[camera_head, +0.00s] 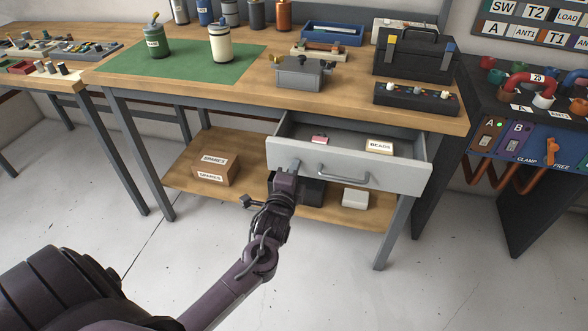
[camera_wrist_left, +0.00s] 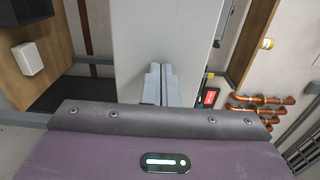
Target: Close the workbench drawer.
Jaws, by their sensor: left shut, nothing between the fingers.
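The workbench drawer (camera_head: 390,176) is grey and stands open below the bench top in the head view. A pink item (camera_head: 319,139) and a box labelled READS (camera_head: 379,146) lie inside it. The bar handle (camera_head: 344,174) is on its front. My left gripper (camera_head: 295,166) is shut and empty, at the left part of the drawer front, left of the handle. In the left wrist view its closed fingers (camera_wrist_left: 160,84) lie over the grey drawer front (camera_wrist_left: 165,30); I cannot tell whether they touch it. My right gripper is not in view.
The wooden workbench (camera_head: 225,95) carries a green mat, bottles, a vise and a black toolbox (camera_head: 415,55). A lower shelf (camera_head: 256,190) holds a SPARES box (camera_head: 214,170) and a white box (camera_head: 355,198). A control panel stands at the right. The floor in front is clear.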

